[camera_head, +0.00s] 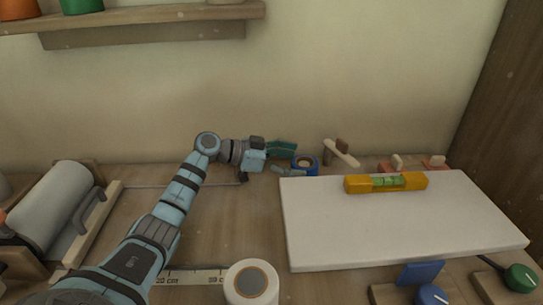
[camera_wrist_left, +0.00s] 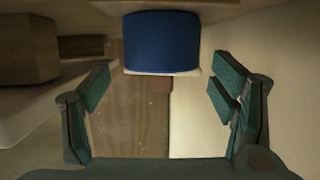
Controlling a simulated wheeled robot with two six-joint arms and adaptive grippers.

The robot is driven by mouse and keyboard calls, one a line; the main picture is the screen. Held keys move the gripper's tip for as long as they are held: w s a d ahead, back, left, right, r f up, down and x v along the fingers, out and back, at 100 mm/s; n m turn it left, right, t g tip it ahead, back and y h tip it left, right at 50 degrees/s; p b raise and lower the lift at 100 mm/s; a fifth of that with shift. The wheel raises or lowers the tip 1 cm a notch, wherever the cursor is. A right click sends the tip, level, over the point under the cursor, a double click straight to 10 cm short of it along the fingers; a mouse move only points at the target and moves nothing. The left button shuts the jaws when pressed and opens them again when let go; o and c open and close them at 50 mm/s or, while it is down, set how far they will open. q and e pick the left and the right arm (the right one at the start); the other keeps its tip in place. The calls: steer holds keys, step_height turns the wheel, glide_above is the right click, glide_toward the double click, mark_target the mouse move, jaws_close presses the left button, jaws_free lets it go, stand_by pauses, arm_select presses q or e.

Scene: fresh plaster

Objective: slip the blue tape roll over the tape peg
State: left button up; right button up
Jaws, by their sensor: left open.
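The blue tape roll (camera_head: 304,165) lies on the bench near the wall, just left of the white board's far corner. In the left wrist view the blue tape roll (camera_wrist_left: 162,42) shows ahead, lined up between the fingers and a little beyond their tips. My left gripper (camera_head: 284,160) is open and empty, reaching right along the wall; its spread fingers show in the left wrist view (camera_wrist_left: 160,88). I cannot clearly make out the tape peg. My right gripper is not in view.
A white board (camera_head: 400,225) carries a yellow spirit level (camera_head: 386,182). A wooden piece with a pale stick (camera_head: 341,151) stands just right of the roll. A white roll (camera_head: 251,284) stands in front, and a grey roller (camera_head: 50,205) lies left. A shelf (camera_head: 140,17) hangs above.

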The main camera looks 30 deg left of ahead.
arm_select(q)
steer(key=v, duration=0.8)
steer(key=shift+s+a, duration=0.1)
steer(key=shift+a, duration=0.05)
steer(key=shift+s+a+r, duration=0.25)
